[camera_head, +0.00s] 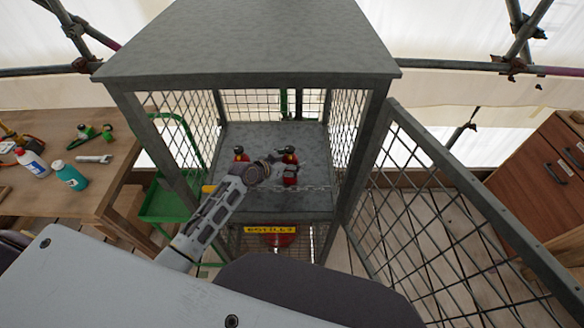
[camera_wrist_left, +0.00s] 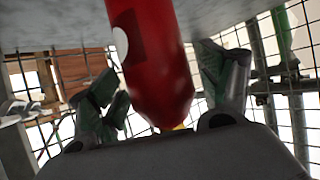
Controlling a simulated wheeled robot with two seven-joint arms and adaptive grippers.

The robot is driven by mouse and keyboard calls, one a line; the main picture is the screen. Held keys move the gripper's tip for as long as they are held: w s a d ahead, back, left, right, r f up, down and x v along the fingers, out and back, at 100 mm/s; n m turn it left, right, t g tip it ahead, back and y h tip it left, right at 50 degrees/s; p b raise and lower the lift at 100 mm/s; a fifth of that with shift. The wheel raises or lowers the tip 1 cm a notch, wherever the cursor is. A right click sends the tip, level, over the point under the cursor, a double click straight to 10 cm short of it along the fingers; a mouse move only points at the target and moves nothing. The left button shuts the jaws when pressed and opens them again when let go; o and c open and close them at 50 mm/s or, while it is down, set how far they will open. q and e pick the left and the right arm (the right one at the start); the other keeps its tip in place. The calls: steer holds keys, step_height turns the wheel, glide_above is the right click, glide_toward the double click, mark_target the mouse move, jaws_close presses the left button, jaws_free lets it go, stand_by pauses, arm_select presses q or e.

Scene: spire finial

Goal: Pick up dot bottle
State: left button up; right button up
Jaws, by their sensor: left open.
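My left gripper (camera_head: 283,167) reaches into the cage and is at this bottle. In the left wrist view its green-padded fingers stand apart, one on each side of the bottle, with gaps visible near the pads. A second red bottle (camera_head: 240,157) stands on the shelf to the left. My right gripper is not in view.
The cage roof (camera_head: 250,40) hangs over the shelf, with mesh sides. An open mesh door (camera_head: 470,200) stands at the right. A wooden bench (camera_head: 100,185) at the left holds a white bottle (camera_head: 32,163), a teal bottle (camera_head: 69,176) and tools.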

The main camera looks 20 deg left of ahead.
mark_target(290, 148)
arm_select(q)
steer(key=shift+r, duration=0.15)
steer(key=c, duration=1.4)
steer(key=shift+r, duration=0.1)
steer(key=shift+c, duration=0.2)
steer(key=shift+r, duration=4.9)
